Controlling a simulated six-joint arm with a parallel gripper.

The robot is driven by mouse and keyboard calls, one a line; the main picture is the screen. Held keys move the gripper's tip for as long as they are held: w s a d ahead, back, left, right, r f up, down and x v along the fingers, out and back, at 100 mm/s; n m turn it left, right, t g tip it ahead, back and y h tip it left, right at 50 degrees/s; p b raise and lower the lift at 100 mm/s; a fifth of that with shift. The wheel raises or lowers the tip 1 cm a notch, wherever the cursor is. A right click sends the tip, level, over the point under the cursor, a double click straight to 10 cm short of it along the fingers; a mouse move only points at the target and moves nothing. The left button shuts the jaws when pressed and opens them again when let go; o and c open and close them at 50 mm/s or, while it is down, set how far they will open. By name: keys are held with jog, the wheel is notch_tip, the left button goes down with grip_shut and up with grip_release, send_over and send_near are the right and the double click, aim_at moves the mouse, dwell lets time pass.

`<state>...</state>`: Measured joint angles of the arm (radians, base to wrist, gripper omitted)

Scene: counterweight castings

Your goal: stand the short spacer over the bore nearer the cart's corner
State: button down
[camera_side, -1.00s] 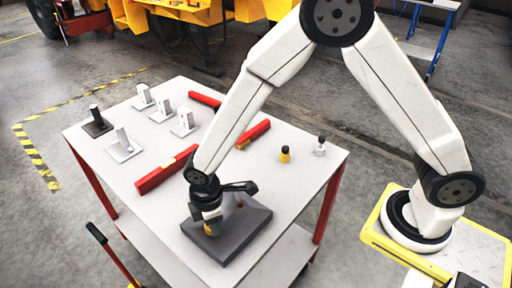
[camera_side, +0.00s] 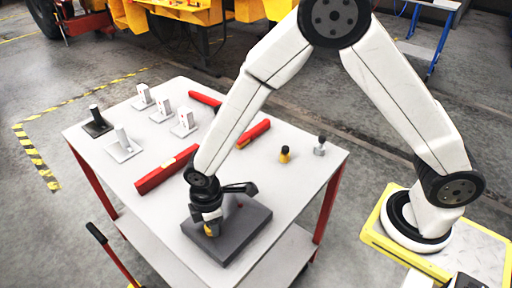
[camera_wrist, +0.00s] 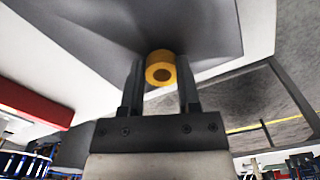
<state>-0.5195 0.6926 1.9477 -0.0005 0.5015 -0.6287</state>
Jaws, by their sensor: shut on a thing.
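The yellow short spacer (camera_side: 208,231) is a small ring held between the fingertips of my gripper (camera_side: 209,225). It also shows in the wrist view (camera_wrist: 159,56), its round hole facing the camera, with one finger on each side. My gripper is shut on it, low over the near-left part of the dark grey casting (camera_side: 250,221). Whether the spacer touches the casting I cannot tell. The bore beneath it is hidden by the gripper and spacer. A small red mark (camera_side: 240,206) shows on the casting's top, right of my gripper. The casting lies near the front corner of the cart (camera_side: 283,187).
Red bars (camera_side: 167,169) lie behind the casting. A yellow piece with a dark top (camera_side: 285,154) and a grey one (camera_side: 320,146) stand at the right. Several pale upright pieces on plates (camera_side: 123,143) and a dark one (camera_side: 96,122) stand at the far left.

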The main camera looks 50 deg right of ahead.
jog(key=shift+f, duration=0.2)
dwell(0.3)
jog(key=shift+c, duration=1.2)
grip_release()
jog(key=shift+r, duration=0.15)
notch_tip(320, 180, up, 8)
jog(key=shift+f, duration=0.2)
jog(key=shift+r, duration=0.1)
notch_tip(320, 180, up, 7)
dwell(0.4)
